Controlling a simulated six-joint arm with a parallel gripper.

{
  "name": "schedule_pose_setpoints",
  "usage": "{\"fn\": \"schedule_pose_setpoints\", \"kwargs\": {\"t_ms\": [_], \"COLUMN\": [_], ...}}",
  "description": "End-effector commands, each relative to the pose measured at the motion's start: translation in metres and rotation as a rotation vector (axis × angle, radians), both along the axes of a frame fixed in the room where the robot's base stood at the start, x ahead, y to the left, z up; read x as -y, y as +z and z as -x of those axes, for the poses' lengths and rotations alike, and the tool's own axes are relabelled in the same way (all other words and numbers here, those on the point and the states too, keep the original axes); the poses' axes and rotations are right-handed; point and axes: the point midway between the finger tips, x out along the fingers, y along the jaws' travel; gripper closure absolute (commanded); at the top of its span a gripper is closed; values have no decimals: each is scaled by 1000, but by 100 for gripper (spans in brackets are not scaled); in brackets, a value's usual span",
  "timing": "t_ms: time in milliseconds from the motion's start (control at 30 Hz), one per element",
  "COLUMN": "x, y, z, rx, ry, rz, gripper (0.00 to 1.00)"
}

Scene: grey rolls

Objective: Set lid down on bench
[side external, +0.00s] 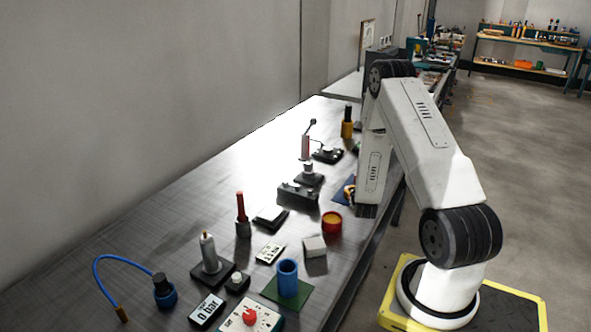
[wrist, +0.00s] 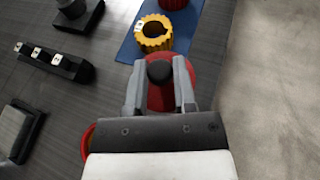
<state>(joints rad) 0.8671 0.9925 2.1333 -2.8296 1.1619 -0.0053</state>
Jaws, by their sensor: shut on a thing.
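In the wrist view the lid (wrist: 160,99) is a red disc with a dark round knob (wrist: 159,70) on top. My gripper (wrist: 159,72) is shut on the knob, one finger on each side. The lid's underside is hidden, and I cannot tell how high it is above the bench. In the side view my arm hides the lid and the fingertips. The bench (side external: 160,230) is a long dark grey surface. A red pot (side external: 331,222) with a yellow-orange inside stands open on it; its rim (wrist: 87,141) shows left of my gripper in the wrist view.
A yellow ring (wrist: 153,33) sits on a blue mat (wrist: 127,48) just beyond the lid. A black block with pale buttons (wrist: 52,62) lies to the left. A white block (side external: 315,246) and blue cup (side external: 288,279) stand nearer. The bench edge is close on the right.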

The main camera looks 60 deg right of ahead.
Motion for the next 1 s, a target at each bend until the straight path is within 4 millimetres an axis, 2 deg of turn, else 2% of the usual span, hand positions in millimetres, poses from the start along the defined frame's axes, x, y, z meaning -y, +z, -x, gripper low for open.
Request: {"fn": "schedule_pose_setpoints", "kwargs": {"t_ms": [200,567,1000], "x": [0,0,0], "y": [-20,-26,-58], "z": [0,0,0], "rx": [0,1,0], "ry": [0,0,0], "rz": [-1,1,1], "gripper": [100,100,100]}}
